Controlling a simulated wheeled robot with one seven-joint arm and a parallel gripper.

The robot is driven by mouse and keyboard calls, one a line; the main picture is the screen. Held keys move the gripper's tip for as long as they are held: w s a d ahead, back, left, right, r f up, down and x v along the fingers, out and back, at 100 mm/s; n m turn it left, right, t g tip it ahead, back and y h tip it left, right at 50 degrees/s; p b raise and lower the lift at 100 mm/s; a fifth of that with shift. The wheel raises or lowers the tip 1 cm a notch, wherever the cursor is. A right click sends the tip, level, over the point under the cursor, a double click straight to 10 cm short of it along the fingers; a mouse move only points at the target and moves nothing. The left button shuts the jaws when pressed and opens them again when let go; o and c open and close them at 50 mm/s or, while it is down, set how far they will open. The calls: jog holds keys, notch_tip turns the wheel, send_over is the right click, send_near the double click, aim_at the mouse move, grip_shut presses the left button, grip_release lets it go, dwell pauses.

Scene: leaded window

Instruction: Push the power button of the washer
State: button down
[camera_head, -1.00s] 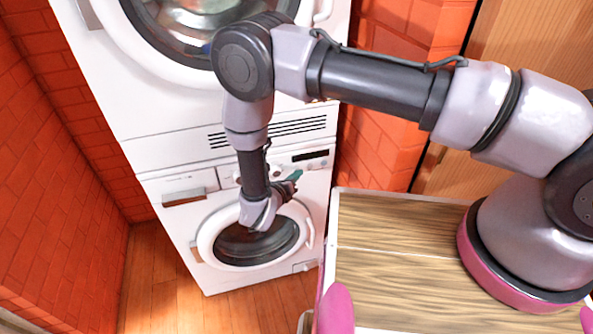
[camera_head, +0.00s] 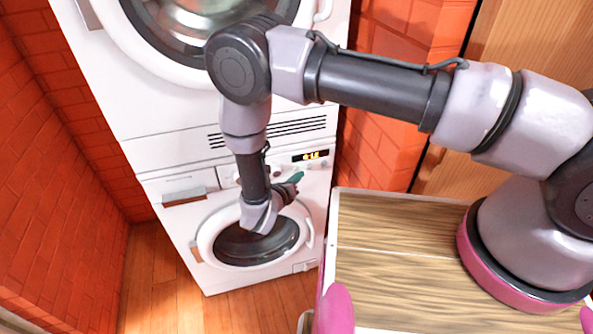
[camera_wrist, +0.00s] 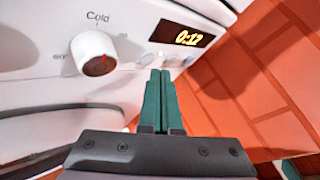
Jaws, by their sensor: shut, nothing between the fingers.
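The washer (camera_head: 211,284) is the lower white machine, with a round dark door. The display also glows yellow in the head view (camera_head: 310,156). Small round buttons (camera_wrist: 188,61) sit below the display, partly hidden by my fingers. My gripper (camera_wrist: 160,73) is shut and empty, its green fingertips at the panel just below the display. I cannot tell whether they touch a button. It also shows in the head view (camera_head: 298,176).
A second white front-loading machine (camera_head: 160,95) stands on top of the washer. Red brick walls (camera_head: 45,120) close in on the left and right. A wood-topped surface (camera_head: 390,225) with a light rim is at the lower right.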

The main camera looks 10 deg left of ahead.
jog(key=shift+s+d, duration=0.45)
jog(key=shift+s, duration=0.45)
jog(key=shift+s+d, duration=0.4)
jog(key=shift+s, duration=0.5)
jog(key=shift+s+d, duration=0.45)
jog(key=shift+s, duration=0.45)
jog(key=shift+a, duration=0.1)
